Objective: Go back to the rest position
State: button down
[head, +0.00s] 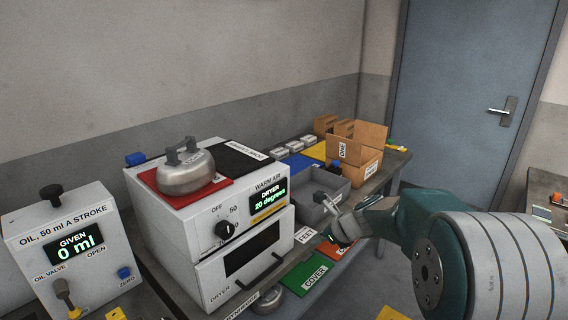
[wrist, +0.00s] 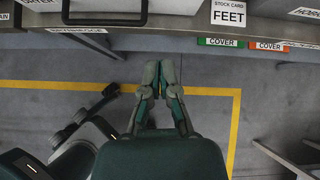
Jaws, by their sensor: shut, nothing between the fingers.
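My gripper (wrist: 161,94) is shut and empty in the wrist view, with its fingertips together over the grey floor in front of the bench. In the head view my gripper (head: 335,208) shows at the end of my teal arm, in front of the grey bin and right of the dryer. It appears apart from the bench things, though the exact gap is hard to tell.
An oil unit (head: 68,245) stands left. Yellow lines (wrist: 60,85) mark open floor.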

jog(key=s+d+r+n+h, duration=0.1)
jog(key=s+r+n+h, duration=0.1)
jog(key=s+n, duration=0.6)
jog(key=s+d+r+n+h, duration=0.1)
jog(key=s+r+n+h, duration=0.1)
jog(key=s+n, duration=0.7)
jog(key=s+d+r+n+h, duration=0.1)
jog(key=s+r+n, duration=0.3)
jog(key=s, duration=1.2)
jog(key=n+h, duration=0.1)
jog(key=n, duration=0.3)
jog(key=shift+d+n+g, duration=0.3)
jog(key=shift+n, duration=0.1)
